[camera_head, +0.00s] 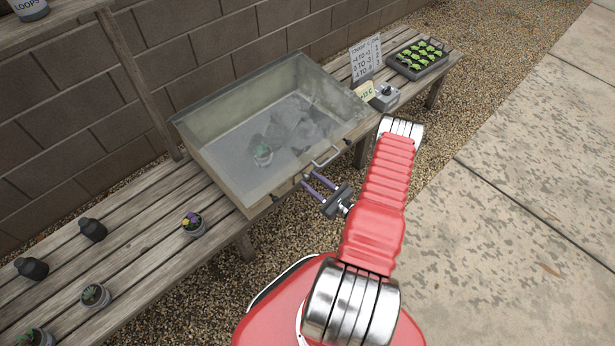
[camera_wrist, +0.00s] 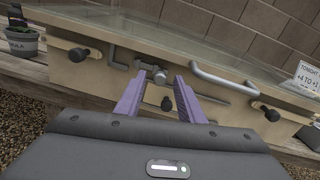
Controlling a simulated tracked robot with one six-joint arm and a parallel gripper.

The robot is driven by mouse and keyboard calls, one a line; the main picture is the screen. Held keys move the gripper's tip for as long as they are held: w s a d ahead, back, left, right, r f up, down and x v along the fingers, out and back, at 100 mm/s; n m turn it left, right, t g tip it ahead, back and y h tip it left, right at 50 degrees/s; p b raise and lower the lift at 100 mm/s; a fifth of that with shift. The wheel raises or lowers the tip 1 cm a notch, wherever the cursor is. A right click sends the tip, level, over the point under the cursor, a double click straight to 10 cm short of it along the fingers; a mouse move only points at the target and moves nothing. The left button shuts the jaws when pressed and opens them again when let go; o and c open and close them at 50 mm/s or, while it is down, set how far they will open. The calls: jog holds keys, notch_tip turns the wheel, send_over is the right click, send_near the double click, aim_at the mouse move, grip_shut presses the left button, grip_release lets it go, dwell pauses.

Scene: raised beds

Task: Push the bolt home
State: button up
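The bolt (camera_wrist: 158,76) is a grey metal rod with a round knob on the front wall of the glass-lidded cold frame (camera_wrist: 62,70). My gripper (camera_wrist: 159,78) is open, its two purple fingers apart and pointing at the front wall. In the wrist view the bolt's knob shows between the fingertips; whether they touch it I cannot tell. In the head view my gripper (camera_head: 310,181) is at the front of the cold frame (camera_head: 225,188), left of the lid handle (camera_head: 327,158). The bolt is too small to make out there.
A lid handle (camera_wrist: 222,82) is close on the right. Potted plants (camera_head: 194,224) and dark bottles (camera_head: 92,229) stand on the bench at left; a seedling tray (camera_head: 416,70) stands at the far right.

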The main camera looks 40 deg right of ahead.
jog(key=shift+w+a, duration=0.15)
jog(key=shift+w, duration=1.3)
jog(key=shift+c, duration=0.4)
grip_shut()
